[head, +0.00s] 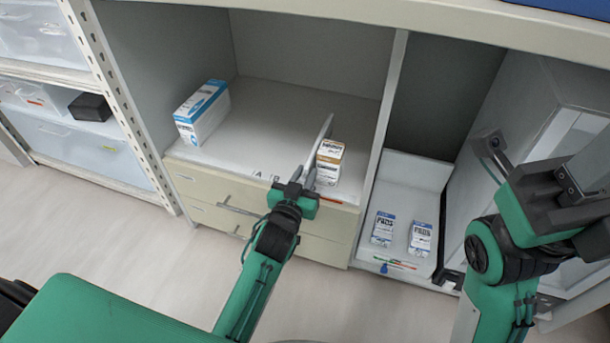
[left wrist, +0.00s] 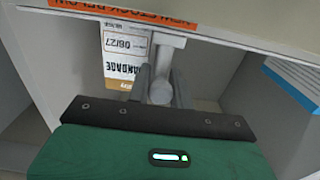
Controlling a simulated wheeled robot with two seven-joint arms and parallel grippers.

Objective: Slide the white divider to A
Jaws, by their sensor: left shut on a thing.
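The white divider (head: 320,143) stands upright on the shelf (head: 262,128), just left of a brown-and-white box (head: 329,160). The label A (head: 258,173) is on the shelf's front edge, left of the divider, with the label B (head: 275,178) between them. My left gripper (head: 306,182) is shut on the divider's front end. In the left wrist view its fingers close on the divider's round white knob (left wrist: 160,88). My right gripper (head: 530,165) is open and empty at the right, by the open cabinet door.
A blue-and-white box (head: 202,112) stands at the left of the shelf; bare shelf lies between it and the divider. Drawers (head: 222,205) are below. Two small boxes (head: 382,229) (head: 420,238) stand in the lower right compartment.

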